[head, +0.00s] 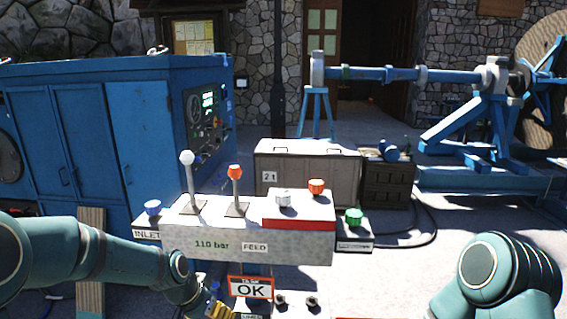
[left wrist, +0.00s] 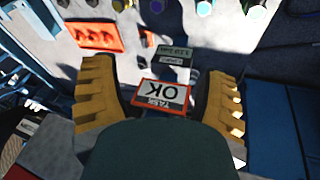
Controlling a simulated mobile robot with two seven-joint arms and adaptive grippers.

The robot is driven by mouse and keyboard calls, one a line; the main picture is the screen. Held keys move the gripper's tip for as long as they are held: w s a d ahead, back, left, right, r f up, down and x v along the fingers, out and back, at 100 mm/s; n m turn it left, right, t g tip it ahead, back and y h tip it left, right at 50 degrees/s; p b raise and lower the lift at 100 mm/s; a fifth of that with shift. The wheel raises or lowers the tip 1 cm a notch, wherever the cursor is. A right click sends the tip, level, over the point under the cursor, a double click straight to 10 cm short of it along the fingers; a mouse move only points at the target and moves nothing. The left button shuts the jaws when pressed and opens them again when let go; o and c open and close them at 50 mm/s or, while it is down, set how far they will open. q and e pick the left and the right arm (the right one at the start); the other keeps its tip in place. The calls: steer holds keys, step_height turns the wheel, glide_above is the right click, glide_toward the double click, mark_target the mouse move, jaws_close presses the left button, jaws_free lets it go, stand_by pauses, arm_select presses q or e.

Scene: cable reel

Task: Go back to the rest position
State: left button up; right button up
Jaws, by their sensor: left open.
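My left arm comes in from the left in the head view. Its gripper (head: 222,306) is low at the bottom edge, in front of the control console (head: 180,240) and just left of a red-framed sign reading OK (head: 250,288). In the left wrist view the left gripper (left wrist: 158,85) has its two yellow ribbed fingers wide apart. The OK sign (left wrist: 162,95) shows between and beyond them, and I see nothing held. My right arm shows at the lower right of the head view; its gripper is out of the picture.
The console carries a white-knobbed lever (head: 187,160), an orange-knobbed lever (head: 235,172) and several coloured knobs. A blue machine cabinet (head: 110,120) stands at left. A grey box (head: 305,175) is behind the console. A blue reel stand (head: 470,130) with a cable reel (head: 545,75) is at right.

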arm_select(q)
steer(key=s+d+f+n+b, duration=0.2)
steer(key=s+d+f, duration=0.1)
steer(key=s+f, duration=0.6)
steer(key=s+d+f+n+b, duration=0.1)
steer(key=s+d+f+n, duration=0.2)
steer(key=s+f, duration=0.6)
step_height(320, 180, down, 5)
steer(key=shift+s+d+f+b, duration=0.2)
steer(key=shift+s+d+b, duration=0.2)
stand_by(0.4)
